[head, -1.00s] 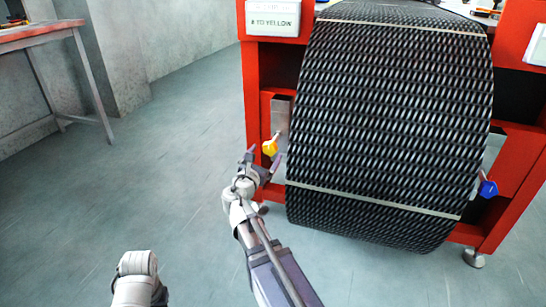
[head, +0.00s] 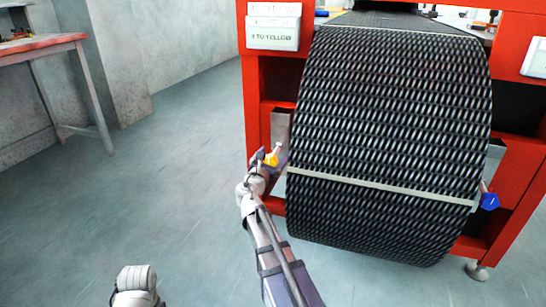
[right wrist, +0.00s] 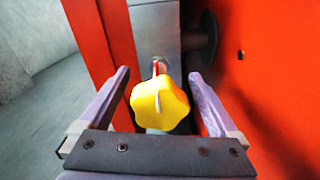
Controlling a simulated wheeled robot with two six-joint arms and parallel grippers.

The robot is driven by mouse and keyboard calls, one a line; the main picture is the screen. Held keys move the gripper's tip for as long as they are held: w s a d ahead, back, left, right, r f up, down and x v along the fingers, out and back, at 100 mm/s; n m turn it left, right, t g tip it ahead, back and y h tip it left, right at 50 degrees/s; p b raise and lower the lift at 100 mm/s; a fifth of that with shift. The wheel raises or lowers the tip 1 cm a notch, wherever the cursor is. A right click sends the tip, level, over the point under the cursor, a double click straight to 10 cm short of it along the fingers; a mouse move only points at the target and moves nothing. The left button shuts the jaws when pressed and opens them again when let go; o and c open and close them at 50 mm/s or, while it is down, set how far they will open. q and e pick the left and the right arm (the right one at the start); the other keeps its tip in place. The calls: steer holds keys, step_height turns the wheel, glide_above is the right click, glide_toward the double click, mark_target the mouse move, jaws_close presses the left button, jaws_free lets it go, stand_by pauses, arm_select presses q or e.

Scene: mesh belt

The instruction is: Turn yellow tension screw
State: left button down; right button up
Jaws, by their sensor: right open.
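The yellow tension screw (right wrist: 160,103) is a lobed knob on a shaft, with a pale mark on its face, in the middle of the right wrist view. In the head view the yellow knob (head: 271,159) sits left of the belt, partly hidden by my gripper. My right gripper (right wrist: 160,90) is open, with one finger on each side of the knob and visible gaps between. In the head view my right gripper (head: 268,160) is at the knob. My left gripper is not seen; only part of my left arm shows at the bottom.
The black mesh belt (head: 385,125) hangs close to the right of my right gripper. A blue knob (head: 489,201) is on the belt's right side. A red-topped table (head: 40,44) stands far left; the floor between is clear.

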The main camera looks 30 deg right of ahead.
steer(key=c, duration=1.4)
steer(key=shift+o, duration=0.2)
steer(key=m, duration=0.5)
steer(key=shift+s, duration=0.1)
steer(key=m, duration=0.4)
steer(key=shift+f+m, duration=0.1)
steer(key=shift+m, duration=0.2)
steer(key=m, duration=0.5)
steer(key=shift+d+f, duration=0.1)
steer(key=shift+f+m+b, duration=0.1)
steer(key=shift+m+b, duration=0.2)
steer(key=shift+m, duration=2.2)
